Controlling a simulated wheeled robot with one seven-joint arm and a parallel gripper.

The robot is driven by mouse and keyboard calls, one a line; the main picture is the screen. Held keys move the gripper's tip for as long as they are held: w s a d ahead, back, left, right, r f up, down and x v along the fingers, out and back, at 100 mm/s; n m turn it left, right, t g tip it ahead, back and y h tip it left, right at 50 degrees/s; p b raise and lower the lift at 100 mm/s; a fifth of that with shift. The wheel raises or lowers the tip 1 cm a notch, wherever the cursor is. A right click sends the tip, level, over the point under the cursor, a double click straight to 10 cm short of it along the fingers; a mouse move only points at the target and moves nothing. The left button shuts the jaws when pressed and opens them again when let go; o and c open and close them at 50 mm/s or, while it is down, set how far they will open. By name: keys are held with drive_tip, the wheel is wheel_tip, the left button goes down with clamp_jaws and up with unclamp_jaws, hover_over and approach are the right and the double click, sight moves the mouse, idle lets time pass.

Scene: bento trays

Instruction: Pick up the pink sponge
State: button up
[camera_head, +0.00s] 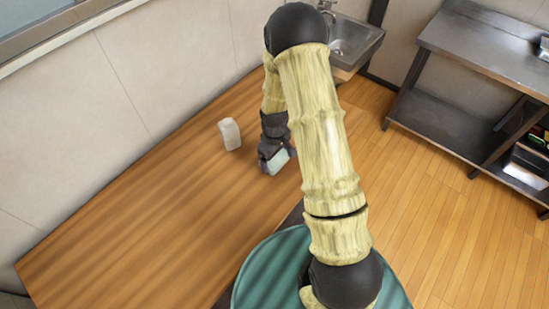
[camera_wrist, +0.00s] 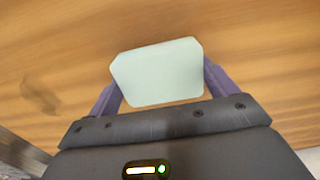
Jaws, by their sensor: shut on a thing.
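A pale mint-green block (camera_wrist: 158,72) with clipped corners sits between the two purple fingers of my gripper (camera_wrist: 161,84) in the wrist view. My gripper is shut on it. In the head view, my gripper (camera_head: 272,161) points down at the wooden table, and the pale block (camera_head: 279,161) shows at its fingers. I cannot tell whether the block touches the table or hangs just above it. No pink sponge shows in either view; the held block looks pale green.
A whitish upright block (camera_head: 229,134) stands on the wooden table (camera_head: 150,220), a little left of my gripper. The table's left and front are clear. A wall runs along its back. A metal sink (camera_head: 352,45) and a steel shelf (camera_head: 455,110) stand beyond on the right.

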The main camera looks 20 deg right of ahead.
wheel_tip(320, 180, up, 9)
drive_tip(key=shift+r+b, duration=0.15)
drive_tip(key=shift+b, duration=0.6)
drive_tip(key=shift+o, duration=1.3)
drive_tip(key=shift+c, duration=0.6)
drive_tip(key=shift+w, duration=0.1)
